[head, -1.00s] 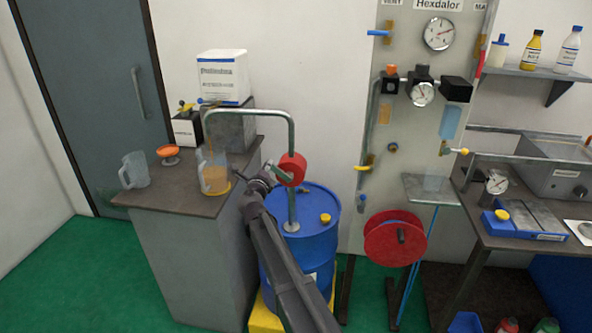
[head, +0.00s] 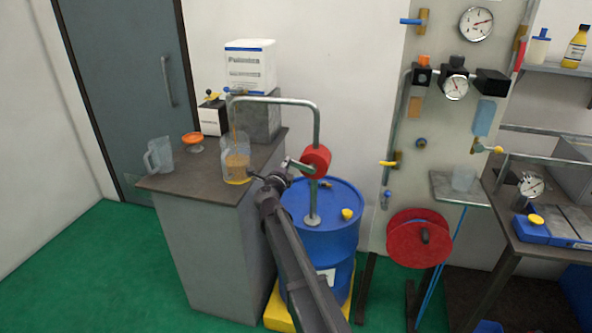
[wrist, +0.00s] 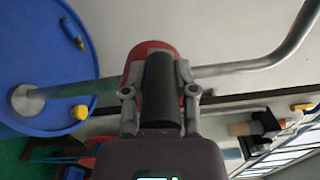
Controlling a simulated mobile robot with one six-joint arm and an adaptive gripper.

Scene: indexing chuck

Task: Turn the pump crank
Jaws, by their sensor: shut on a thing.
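A red pump body (head: 316,160) sits on a grey pipe that rises from a blue drum (head: 318,240). A grey crank arm (head: 297,166) reaches left from the pump. My gripper (head: 268,184) is at the crank's outer end, left of the pump. In the wrist view my gripper (wrist: 158,92) is shut around a dark cylindrical crank handle (wrist: 158,85), with the red pump body (wrist: 150,50) just behind it. The pipe's spout hangs over a clear pitcher (head: 236,165) holding orange liquid on the cabinet, and a thin orange stream shows there.
The grey cabinet (head: 210,240) stands left of the drum, bearing an empty clear jug (head: 159,155), an orange dish (head: 193,141) and a white box (head: 250,66). A red hose reel (head: 418,238) and a gauge panel (head: 440,120) are right of the drum. Green floor is clear at left.

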